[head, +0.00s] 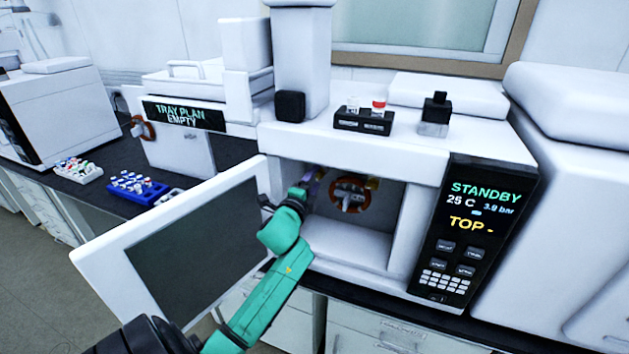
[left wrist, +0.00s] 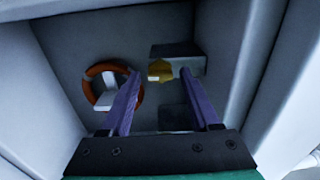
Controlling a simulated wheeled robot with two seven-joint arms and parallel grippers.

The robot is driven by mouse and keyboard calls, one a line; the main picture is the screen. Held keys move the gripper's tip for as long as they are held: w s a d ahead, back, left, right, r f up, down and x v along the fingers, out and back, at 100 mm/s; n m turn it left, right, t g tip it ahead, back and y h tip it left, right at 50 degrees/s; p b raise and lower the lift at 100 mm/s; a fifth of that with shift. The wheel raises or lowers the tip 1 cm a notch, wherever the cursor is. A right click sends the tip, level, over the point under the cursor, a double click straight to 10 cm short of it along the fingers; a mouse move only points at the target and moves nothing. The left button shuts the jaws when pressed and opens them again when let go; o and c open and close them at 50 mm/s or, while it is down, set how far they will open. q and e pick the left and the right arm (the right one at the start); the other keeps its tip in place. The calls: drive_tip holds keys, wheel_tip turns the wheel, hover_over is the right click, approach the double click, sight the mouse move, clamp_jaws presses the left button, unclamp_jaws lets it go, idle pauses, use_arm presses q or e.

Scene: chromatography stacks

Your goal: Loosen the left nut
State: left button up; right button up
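My left gripper (head: 312,183) reaches past the open door into the instrument's open chamber (head: 345,240). In the left wrist view its two purple fingers (left wrist: 160,76) are open. A yellow nut (left wrist: 160,71) on a pale fitting shows in the gap at the fingertips; I cannot tell whether they touch it. An orange ring-shaped coil (left wrist: 90,86) is beside it. In the head view the coil (head: 350,193) hangs on the back wall, with another yellowish fitting (head: 373,183) at its upper right. The nut at my gripper is largely hidden there. My right gripper is not in view.
The open door (head: 88,258) with its dark window stands left of my forearm. The chamber walls are close around my gripper. A display (head: 483,200) reads STANDBY and TOP. A vial rack (head: 362,122) and a black-capped bottle (head: 434,112) stand on top.

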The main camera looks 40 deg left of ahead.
use_arm(q)
drive_tip(key=shift+s, duration=0.1)
drive_tip(key=b+v, duration=0.3)
drive_tip(key=v, duration=1.1)
drive_tip(key=shift+s, duration=0.2)
drive_tip(key=shift+d, duration=0.15)
wheel_tip(320, 180, down, 19)
drive_tip(key=w+n+g+h, duration=0.2)
drive_tip(key=n+g, duration=0.1)
drive_tip(key=g, duration=0.1)
drive_tip(key=s+d+f+n+g+h, duration=0.1)
drive_tip(key=s+d+f, duration=0.1)
drive_tip(key=f, duration=0.6)
drive_tip(key=s+d+f+n+g, duration=0.1)
drive_tip(key=s+f+g, duration=0.15)
drive_tip(key=f, duration=0.45)
drive_tip(key=s+d+f+n+g+h, duration=0.1)
drive_tip(key=s+d+f+n, duration=0.1)
drive_tip(key=f, duration=0.6)
drive_tip(key=s+d+f+n+g+h, duration=0.1)
drive_tip(key=s+d+f+n+g, duration=0.1)
drive_tip(key=s+f, duration=0.7)
drive_tip(key=s+d+f+n+g, duration=0.2)
drive_tip(key=s+d+f+g, duration=0.3)
drive_tip(key=s+f, duration=0.5)
drive_tip(key=s, duration=0.6)
drive_tip(key=shift+s+d+n+h, duration=0.25)
drive_tip(key=shift+s+n+h, duration=0.05)
drive_tip(key=shift+s+h, duration=0.1)
